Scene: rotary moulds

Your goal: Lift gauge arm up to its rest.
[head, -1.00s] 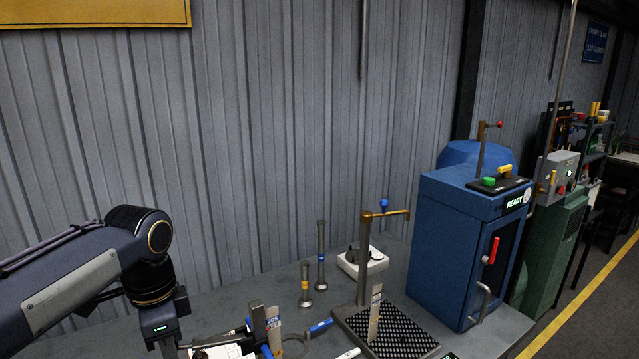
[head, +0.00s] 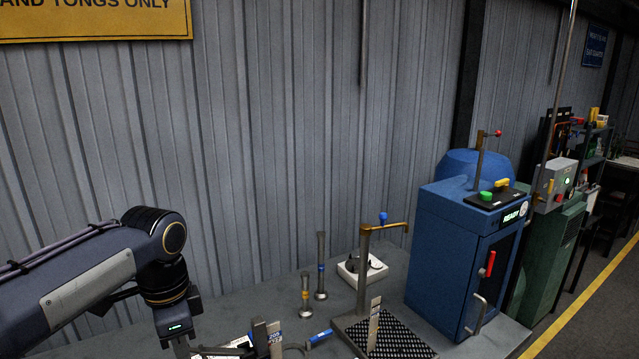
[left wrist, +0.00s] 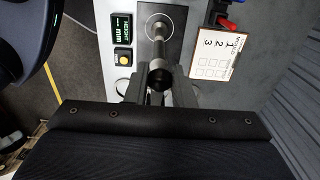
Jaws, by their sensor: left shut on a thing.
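In the left wrist view my left gripper (left wrist: 160,88) is shut on a dark round-ended piece (left wrist: 160,73), which seems to be the gauge arm. A metal rod (left wrist: 157,45) runs from it to a dark plate with a pale ring (left wrist: 158,14). A green-lit display reading HEIGHT mm (left wrist: 122,28) is on the pale gauge panel (left wrist: 108,75) to the left. The rest cannot be made out. My right gripper is not in view.
A yellow button (left wrist: 123,58) is below the display, and a numbered card (left wrist: 212,50) lies to the right. In the head view, a stand with a brass arm (head: 385,228), two upright metal tools (head: 321,265) and a blue cabinet (head: 450,260) are right of my wrist.

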